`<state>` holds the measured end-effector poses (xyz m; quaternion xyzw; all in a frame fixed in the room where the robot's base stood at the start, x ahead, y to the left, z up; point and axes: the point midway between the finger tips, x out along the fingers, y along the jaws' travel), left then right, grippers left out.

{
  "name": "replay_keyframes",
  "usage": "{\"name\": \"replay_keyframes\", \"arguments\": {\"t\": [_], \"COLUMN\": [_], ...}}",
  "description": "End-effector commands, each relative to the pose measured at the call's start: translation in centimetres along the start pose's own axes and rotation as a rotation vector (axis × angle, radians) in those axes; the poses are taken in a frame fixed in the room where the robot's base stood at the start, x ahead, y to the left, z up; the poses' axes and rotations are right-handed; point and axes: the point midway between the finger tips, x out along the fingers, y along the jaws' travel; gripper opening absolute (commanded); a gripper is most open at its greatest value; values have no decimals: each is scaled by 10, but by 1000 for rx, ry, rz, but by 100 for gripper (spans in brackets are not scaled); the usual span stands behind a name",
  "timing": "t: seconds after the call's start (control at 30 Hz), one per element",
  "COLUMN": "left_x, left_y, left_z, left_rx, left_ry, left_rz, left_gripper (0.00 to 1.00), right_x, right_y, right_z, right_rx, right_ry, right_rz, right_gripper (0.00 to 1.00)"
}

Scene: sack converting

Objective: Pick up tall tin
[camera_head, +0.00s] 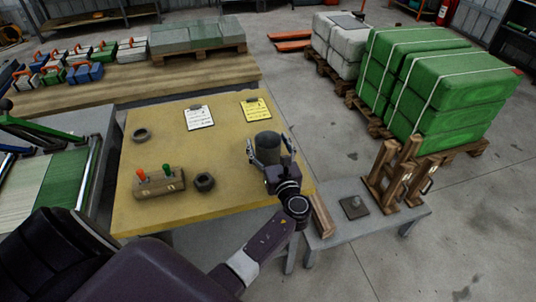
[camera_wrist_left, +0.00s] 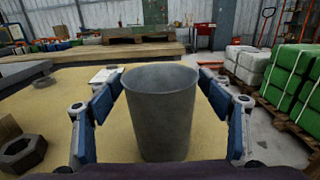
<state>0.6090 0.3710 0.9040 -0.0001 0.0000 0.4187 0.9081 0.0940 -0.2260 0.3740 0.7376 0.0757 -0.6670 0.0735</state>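The tall tin (camera_head: 268,143) is a grey, open-topped cylinder standing upright near the right edge of the yellow table (camera_head: 225,205). In the left wrist view the tin (camera_wrist_left: 160,112) fills the middle. My left gripper (camera_head: 270,153) is open around it, one finger on each side. In the left wrist view the blue finger pads of my left gripper (camera_wrist_left: 160,98) show gaps to the tin's walls. The tin's base is partly hidden in the head view. My right gripper is not in view.
A hex nut (camera_head: 204,182), a wooden block with red and green knobs (camera_head: 158,183) and a ring (camera_head: 141,135) lie left on the table. A white clipboard (camera_head: 199,117) and a yellow one (camera_head: 255,109) lie behind. A grey bench (camera_head: 375,222) with wooden stands adjoins right.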

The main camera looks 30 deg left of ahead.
Motion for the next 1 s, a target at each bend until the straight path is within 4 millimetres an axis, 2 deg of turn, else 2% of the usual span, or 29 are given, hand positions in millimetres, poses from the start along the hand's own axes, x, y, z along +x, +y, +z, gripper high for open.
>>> {"name": "replay_keyframes", "arguments": {"t": [0.07,0.43,0.77,0.87,1.0], "left_x": [0,0,0,0,-1], "left_y": [0,0,0,0,0], "left_z": [0,0,5,13,36], "left_rx": [0,0,-2,-3,-7], "left_ry": [0,0,-1,-2,-3], "left_rz": [0,0,0,0,0], "left_gripper": [61,21,21,21,21], "right_x": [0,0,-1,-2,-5], "right_y": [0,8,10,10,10], "right_z": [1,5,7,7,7], "right_rx": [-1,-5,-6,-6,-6], "right_ry": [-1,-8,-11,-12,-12], "right_rz": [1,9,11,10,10], "right_gripper": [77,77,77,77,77]}}
